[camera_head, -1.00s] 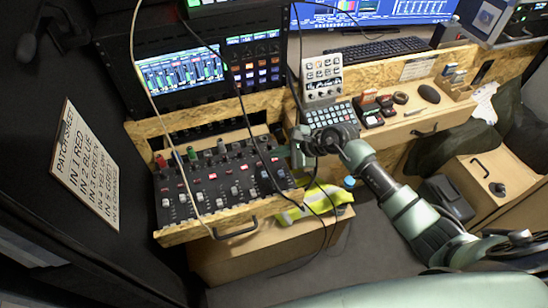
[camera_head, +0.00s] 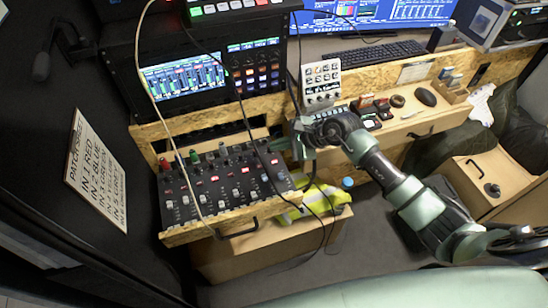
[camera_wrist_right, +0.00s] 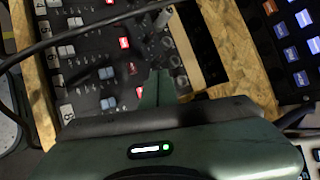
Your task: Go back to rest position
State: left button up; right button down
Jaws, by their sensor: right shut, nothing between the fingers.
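My right gripper (camera_head: 281,144) is above the far right corner of the black audio mixer (camera_head: 215,186), near the wooden rim. In the right wrist view its narrow green fingers (camera_wrist_right: 157,88) are together and empty, over the mixer's knobs and lit red buttons (camera_wrist_right: 124,43). I cannot tell whether the fingertips touch the mixer. My right arm (camera_head: 400,185) reaches in from the lower right. My left gripper is not in view.
The mixer sits in a pulled-out wooden drawer (camera_head: 190,235), with upright plugs (camera_head: 194,157) at its far edge. Loose cables (camera_head: 240,95) hang across it. A yellow vest (camera_head: 300,208) lies beside it. A keypad (camera_head: 321,82) and desk stand behind my gripper. The floor (camera_head: 365,245) is clear.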

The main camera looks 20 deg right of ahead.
jog(key=shift+r, duration=0.75)
